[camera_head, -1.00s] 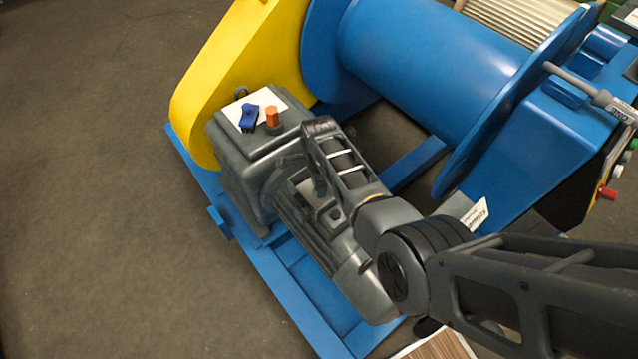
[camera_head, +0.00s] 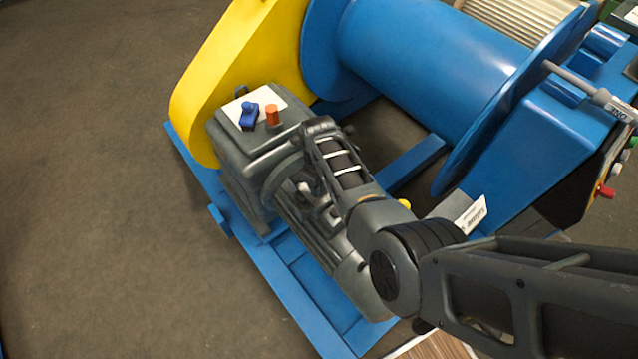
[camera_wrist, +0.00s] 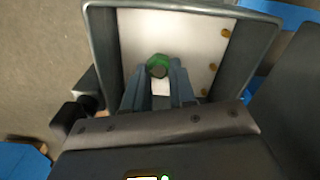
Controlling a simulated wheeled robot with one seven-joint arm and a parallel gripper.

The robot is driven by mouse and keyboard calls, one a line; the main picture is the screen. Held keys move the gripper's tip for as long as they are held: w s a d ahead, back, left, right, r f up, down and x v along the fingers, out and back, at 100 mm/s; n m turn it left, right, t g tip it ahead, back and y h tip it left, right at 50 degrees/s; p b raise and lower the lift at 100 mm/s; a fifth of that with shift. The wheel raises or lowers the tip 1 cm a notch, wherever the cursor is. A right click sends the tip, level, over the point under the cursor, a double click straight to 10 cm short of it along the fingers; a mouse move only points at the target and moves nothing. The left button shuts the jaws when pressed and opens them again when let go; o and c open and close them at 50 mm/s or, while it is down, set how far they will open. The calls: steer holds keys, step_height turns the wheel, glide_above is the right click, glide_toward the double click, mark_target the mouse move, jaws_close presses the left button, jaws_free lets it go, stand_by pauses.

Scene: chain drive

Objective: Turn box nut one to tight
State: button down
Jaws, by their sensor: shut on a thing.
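In the wrist view, a green hex nut (camera_wrist: 158,62) with a dark centre sits on the white inner panel (camera_wrist: 135,35) of an open grey box (camera_wrist: 243,50). I take it to be box nut one. My gripper (camera_wrist: 158,75) is shut on the green nut, one finger on either side of it. The fingers cover part of the nut's near side. Whether the nut is tight cannot be told. In the head view, my arm covers the gripper and the nut beside the grey motor (camera_head: 315,225).
Several small brass fasteners (camera_wrist: 211,66) stand along the panel's right side. The box walls rise close around my gripper. On the grey gear housing (camera_head: 240,135) are a blue part (camera_head: 249,116) and an orange part (camera_head: 272,115). A blue drum (camera_head: 420,65) stands behind. Floor at left is clear.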

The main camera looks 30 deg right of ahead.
steer(key=shift+w+r+m, duration=0.1)
steer(key=shift+r+m, duration=0.05)
steer(key=shift+m, duration=0.85)
steer(key=c, duration=0.9)
jaws_free()
steer(key=shift+r+p, duration=0.85)
steer(key=shift+r, duration=3)
